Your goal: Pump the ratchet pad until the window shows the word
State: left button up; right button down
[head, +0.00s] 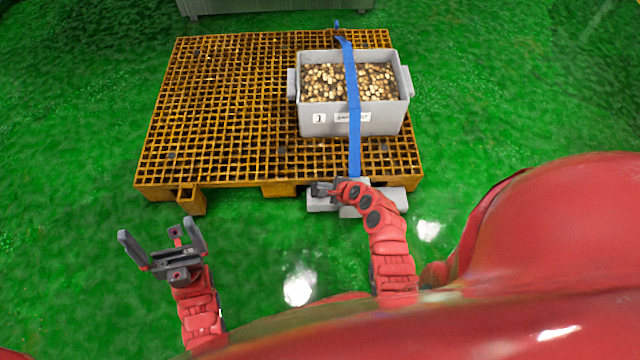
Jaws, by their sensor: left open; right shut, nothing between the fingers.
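A light grey block (320,204), which looks like the ratchet unit, sits at the front edge of the pallet under the end of a blue strap (354,110). My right gripper (318,189) is shut and empty, over the left part of this block; I cannot tell whether it touches. The gripper and forearm hide much of the block, and I can make out no pad, window or word on it. My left gripper (158,228) is open and empty above the green floor, to the left and in front of the pallet's near edge.
The strap runs over a grey crate (318,118) full of small brown and pale pieces, with white labels on its front. The crate stands on the right of a yellow grid pallet (215,100), whose left side is bare. A grey box-like thing (270,5) stands behind.

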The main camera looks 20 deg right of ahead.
jog(key=shift+r+p, duration=1.95)
jog(key=shift+p, duration=0.3)
notch_tip(320, 180, up, 5)
jog(key=p, duration=0.5)
